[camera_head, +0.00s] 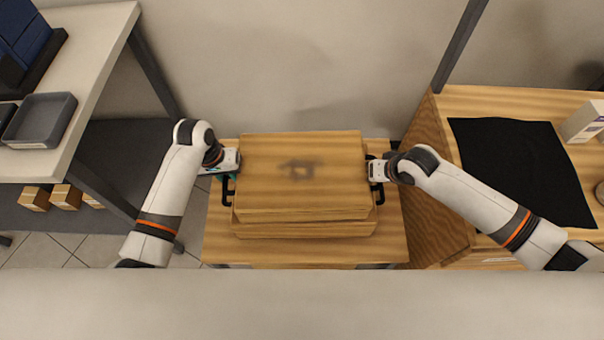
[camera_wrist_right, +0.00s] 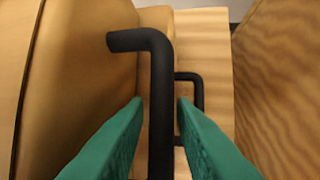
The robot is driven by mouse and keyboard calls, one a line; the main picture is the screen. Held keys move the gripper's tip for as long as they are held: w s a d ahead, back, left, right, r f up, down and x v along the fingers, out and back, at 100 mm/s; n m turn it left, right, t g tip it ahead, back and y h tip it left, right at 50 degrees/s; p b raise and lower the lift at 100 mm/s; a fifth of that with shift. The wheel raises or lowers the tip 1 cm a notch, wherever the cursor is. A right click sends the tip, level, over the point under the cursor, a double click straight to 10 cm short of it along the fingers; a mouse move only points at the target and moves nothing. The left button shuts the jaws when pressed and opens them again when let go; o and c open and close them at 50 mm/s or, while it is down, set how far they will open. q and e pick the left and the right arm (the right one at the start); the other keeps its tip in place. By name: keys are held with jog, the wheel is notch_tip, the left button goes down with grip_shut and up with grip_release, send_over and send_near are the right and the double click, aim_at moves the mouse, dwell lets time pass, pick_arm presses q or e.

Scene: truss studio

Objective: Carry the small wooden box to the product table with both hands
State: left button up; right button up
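A small wooden box (camera_head: 300,180) with a dark mark on its lid sits on a second wooden box (camera_head: 305,229), whose front edge shows below it. Both rest on a low wooden stand (camera_head: 390,240). My left gripper (camera_head: 232,168) is at the left side by a black handle (camera_head: 228,190); whether its fingers are closed is unclear. My right gripper (camera_head: 376,171) is at the right side. In the right wrist view its green fingers (camera_wrist_right: 158,110) stand either side of a black handle (camera_wrist_right: 160,90), with gaps visible. A lower handle (camera_wrist_right: 198,95) shows behind.
At right, a wooden table (camera_head: 470,100) bears a black cloth (camera_head: 520,165) and a pale carton (camera_head: 583,122). At left, a pale table (camera_head: 85,60) holds a grey tray (camera_head: 40,120) and dark blue boxes (camera_head: 25,35). Small cartons (camera_head: 66,196) sit low at left.

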pick_arm(q)
grip_shut()
pick_arm(e)
grip_shut()
pick_arm(q)
jog(key=shift+w+r, duration=0.1)
pick_arm(e)
jog(key=shift+r, duration=0.1)
dwell(0.9)
